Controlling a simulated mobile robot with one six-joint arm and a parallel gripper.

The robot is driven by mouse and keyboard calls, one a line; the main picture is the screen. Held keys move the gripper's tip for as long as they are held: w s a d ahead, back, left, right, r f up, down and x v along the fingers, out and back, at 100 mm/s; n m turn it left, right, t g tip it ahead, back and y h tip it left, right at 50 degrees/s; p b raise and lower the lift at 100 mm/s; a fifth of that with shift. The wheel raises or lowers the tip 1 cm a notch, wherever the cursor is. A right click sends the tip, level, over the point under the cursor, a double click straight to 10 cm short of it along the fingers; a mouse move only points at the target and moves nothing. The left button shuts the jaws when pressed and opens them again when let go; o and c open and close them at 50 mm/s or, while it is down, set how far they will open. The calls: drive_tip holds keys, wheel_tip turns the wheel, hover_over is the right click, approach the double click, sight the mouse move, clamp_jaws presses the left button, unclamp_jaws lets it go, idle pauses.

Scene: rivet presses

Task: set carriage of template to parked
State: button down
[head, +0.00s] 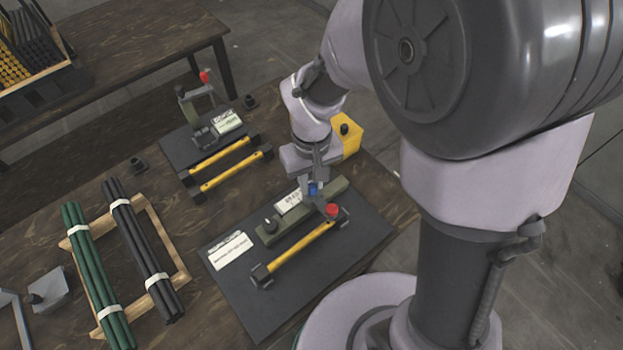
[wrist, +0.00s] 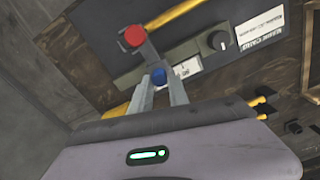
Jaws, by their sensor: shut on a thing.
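The template is a dark board (head: 235,285) with an olive-green bar (head: 268,232) and a yellow rail (head: 297,251) side by side on it. A carriage with a red knob (head: 332,210) and a blue knob (head: 313,188) is at the right end of the rail. In the wrist view a grey arm links the red knob (wrist: 134,36) to the blue knob (wrist: 158,75). My gripper (head: 314,182) points down over the far right of the board. Its fingers (wrist: 160,84) are shut on the blue knob. The small labels are unreadable.
A second board (head: 170,153) with two yellow rails and a red-topped press lies behind. A yellow box (head: 348,138) stands close behind my gripper. Green rods (head: 90,270) and dark rods (head: 140,250) rest on a wooden rack at left.

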idle(0.8)
drive_tip(key=w+d, duration=0.1)
drive_tip(key=d, duration=0.1)
drive_tip(key=w+d+p, duration=0.1)
drive_tip(key=d, duration=0.1)
drive_tip(key=w+d+p, duration=0.1)
drive_tip(key=w+d, duration=0.1)
drive_tip(key=shift+w, duration=0.1)
drive_tip(key=c, duration=1.3)
unclamp_jaws()
drive_tip(key=shift+w+d, duration=0.1)
drive_tip(key=shift+d, duration=0.1)
drive_tip(key=shift+o, duration=0.2)
drive_tip(key=shift+a, duration=0.1)
wheel_tip(320, 180, up, 17)
drive_tip(key=p, duration=0.7)
drive_tip(key=shift+r+p, duration=0.2)
drive_tip(key=shift+p, duration=0.15)
